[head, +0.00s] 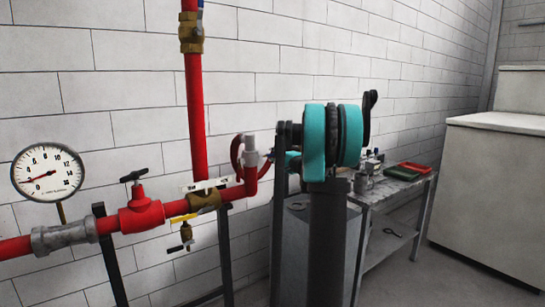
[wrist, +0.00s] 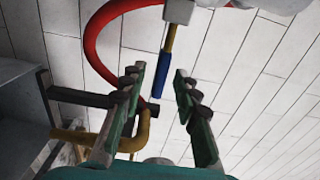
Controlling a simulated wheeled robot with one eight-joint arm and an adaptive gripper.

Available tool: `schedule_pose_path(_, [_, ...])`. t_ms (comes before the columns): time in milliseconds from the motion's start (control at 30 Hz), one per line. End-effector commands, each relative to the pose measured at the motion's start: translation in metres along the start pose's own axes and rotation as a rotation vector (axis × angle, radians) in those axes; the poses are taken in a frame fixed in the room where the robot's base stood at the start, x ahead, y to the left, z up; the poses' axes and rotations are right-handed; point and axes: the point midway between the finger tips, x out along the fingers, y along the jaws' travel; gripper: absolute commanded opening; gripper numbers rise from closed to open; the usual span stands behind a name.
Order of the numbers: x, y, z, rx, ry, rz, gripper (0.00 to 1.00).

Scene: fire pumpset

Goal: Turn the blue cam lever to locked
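The blue cam lever (wrist: 168,87) shows in the wrist view as a blue grip on a short brass-coloured stem, hanging below a pale grey coupling block (wrist: 179,12). My gripper (wrist: 159,80) is open, with green-and-black fingers on either side of the lever's lower part in the picture. A gap shows between each finger and the lever; I cannot tell the depth between them. In the head view the grey coupling (head: 250,145) sits at the right end of the red pipe, and my teal arm hides most of my gripper.
A red hose (wrist: 91,45) curves left of the lever, and a yellow bent pipe (wrist: 143,132) lies below. A pressure gauge (head: 47,172), a red valve (head: 140,212) and a yellow-handled valve (head: 205,200) are along the pipe at left. A metal table (head: 385,192) with trays stands behind my arm.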

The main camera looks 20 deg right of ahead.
Motion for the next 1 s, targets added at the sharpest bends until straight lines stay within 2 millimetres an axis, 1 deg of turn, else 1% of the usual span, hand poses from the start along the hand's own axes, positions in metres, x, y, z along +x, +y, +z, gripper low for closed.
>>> schedule_pose_path(33, [0.006, 0.0, 0.0, 0.0, 0.0, 0.0, 0.31])
schedule_pose_path(200, [0.015, 0.0, 0.001, 0.0, 0.0, 0.0, 0.31])
schedule_pose_path(467, [0.016, 0.0, 0.0, 0.0, 0.0, 0.0, 0.31])
schedule_pose_path(567, [0.016, 0.0, 0.0, 0.0, 0.0, 0.0, 0.21])
schedule_pose_path(733, [0.015, 0.0, 0.0, 0.0, 0.0, 0.0, 0.0])
schedule_pose_path(1000, [0.015, 0.0, 0.0, 0.0, 0.0, 0.0, 0.0])
